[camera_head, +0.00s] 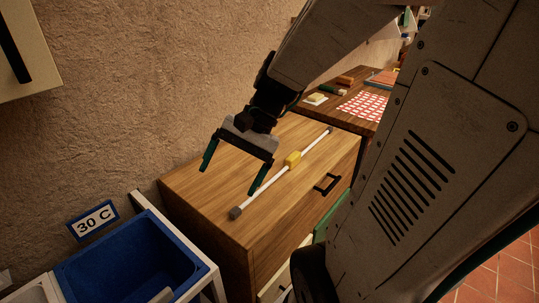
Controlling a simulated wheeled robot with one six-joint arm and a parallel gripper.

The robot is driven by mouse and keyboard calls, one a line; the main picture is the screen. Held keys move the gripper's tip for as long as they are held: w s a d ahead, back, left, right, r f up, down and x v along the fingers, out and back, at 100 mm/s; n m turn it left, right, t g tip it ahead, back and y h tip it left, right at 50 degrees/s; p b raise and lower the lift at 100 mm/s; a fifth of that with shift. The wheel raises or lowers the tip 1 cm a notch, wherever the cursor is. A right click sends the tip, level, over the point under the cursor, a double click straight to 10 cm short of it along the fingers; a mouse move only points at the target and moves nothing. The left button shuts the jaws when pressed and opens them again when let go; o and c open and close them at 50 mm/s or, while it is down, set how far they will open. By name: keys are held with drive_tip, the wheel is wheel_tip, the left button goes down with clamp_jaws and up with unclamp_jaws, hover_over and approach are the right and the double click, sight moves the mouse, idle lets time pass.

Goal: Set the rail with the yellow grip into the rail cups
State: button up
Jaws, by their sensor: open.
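The rail (265,187) is a thin white rod with dark end caps. It lies diagonally across the wooden cabinet top in the head view. Its yellow grip (292,160) is a block around the middle of the rod. My gripper (228,180) is open and empty, its two dark green fingers pointing down. It is over the cabinet top, left of the yellow grip in the picture. The right finger appears close to the rod; I cannot tell its height above it. I cannot make out the rail cups in this view.
The wooden cabinet (205,190) has a black drawer handle (327,184). A blue bin (130,262) stands at lower left, below a "30 C" sign (94,221). Farther back are a red checked cloth (362,106) and small items. A rough wall borders the left.

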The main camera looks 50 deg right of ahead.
drive_tip(key=w+d+f+m+t+y, duration=0.25)
drive_tip(key=w+d+m, duration=0.25)
drive_tip(key=d+m, duration=0.25)
drive_tip(key=m+t+h, duration=0.8)
drive_tip(key=m+t, duration=0.1)
drive_tip(key=m, duration=0.7)
approach(297, 157)
drive_tip(key=x, duration=0.4)
drive_tip(key=shift+y, duration=0.25)
drive_tip(key=shift+w+f+m, duration=0.15)
drive_tip(key=shift+w+m, duration=0.05)
drive_tip(key=shift+m, duration=0.15)
drive_tip(key=x, duration=0.7)
drive_tip(key=shift+w, duration=0.1)
drive_tip(key=c, duration=1.2)
